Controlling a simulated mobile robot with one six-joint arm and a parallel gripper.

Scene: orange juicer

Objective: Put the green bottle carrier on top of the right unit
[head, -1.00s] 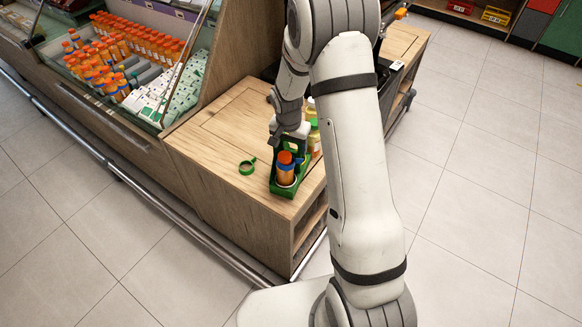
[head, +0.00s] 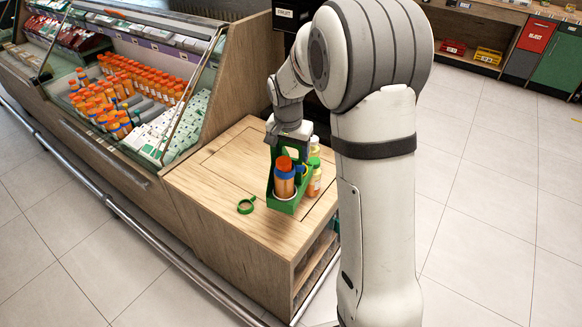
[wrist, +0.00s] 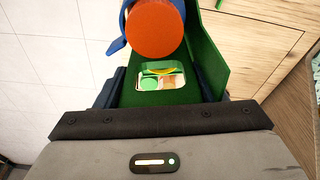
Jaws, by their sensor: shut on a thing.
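The green bottle carrier (head: 281,207) hangs from my gripper (head: 285,140) and appears raised over the light wooden unit top. It also fills the upper middle of the wrist view (wrist: 214,62). My gripper (wrist: 160,92) is shut on the carrier's upright handle part, with its dark fingers partly hidden. A bottle with an orange cap (head: 284,163) and a blue band stands in the carrier's front. A green-capped bottle (head: 314,172) and a paler bottle show just to the right; I cannot tell whether these are in the carrier.
A glass-fronted display (head: 150,75) with rows of orange-capped bottles stands at left. Tiled floor (head: 490,200) is open at right. Red and green bins stand at the far right.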

